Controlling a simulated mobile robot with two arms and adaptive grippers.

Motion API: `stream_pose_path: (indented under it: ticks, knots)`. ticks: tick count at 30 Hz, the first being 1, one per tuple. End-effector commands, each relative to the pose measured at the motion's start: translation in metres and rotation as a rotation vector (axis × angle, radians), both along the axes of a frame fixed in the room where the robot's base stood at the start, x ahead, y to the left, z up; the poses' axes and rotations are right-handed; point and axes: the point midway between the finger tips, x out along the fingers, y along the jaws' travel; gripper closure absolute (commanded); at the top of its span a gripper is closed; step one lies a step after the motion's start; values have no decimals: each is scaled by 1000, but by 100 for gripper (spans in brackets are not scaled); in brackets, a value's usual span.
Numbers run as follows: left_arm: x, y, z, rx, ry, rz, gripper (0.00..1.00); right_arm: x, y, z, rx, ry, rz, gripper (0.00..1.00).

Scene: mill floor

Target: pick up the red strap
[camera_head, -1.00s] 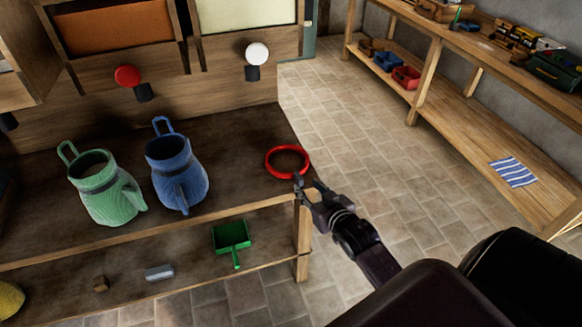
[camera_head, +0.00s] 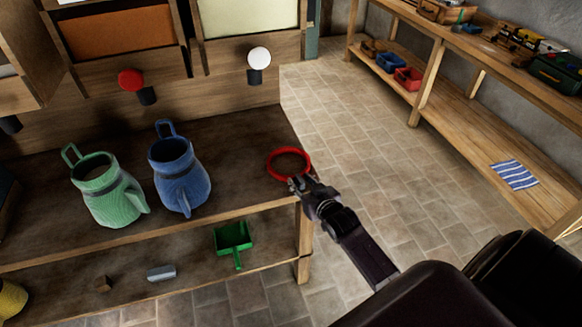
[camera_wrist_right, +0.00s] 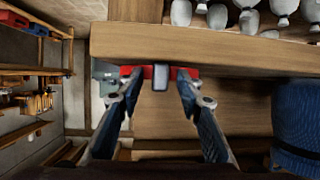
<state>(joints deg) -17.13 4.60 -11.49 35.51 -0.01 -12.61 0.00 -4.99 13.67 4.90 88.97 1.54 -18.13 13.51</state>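The red strap (camera_head: 287,150) is a closed ring lying near the right front corner of the wooden bench top (camera_head: 240,150). My right gripper (camera_head: 298,183) is at the strap's near edge and hides a little of it. In the right wrist view the gripper (camera_wrist_right: 160,88) has its two fingers apart. A red piece of the strap (camera_wrist_right: 130,71) shows just beyond the fingertips, with a grey block (camera_wrist_right: 160,77) in its middle. I cannot tell whether the fingers touch the strap. My left gripper is not in view.
A blue jug (camera_head: 180,178) and a green jug (camera_head: 107,190) stand left of the strap. A green scoop (camera_head: 233,236) lies on the shelf below. Bins with a red knob (camera_head: 131,80) and a white knob (camera_head: 259,59) are behind. Floor right of the bench is clear.

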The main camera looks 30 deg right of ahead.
Motion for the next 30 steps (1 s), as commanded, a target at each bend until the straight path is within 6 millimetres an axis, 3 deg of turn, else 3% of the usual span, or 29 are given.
stream_pose_path:
  ticks: [2,10,23,30]
  knots:
    - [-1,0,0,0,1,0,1,0,0,0,0,0,0,70]
    - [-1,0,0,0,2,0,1,0,0,0,0,0,0,100]
    - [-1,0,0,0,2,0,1,0,0,4,0,-2,0,100]
    - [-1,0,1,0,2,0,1,0,0,30,-2,-5,0,100]
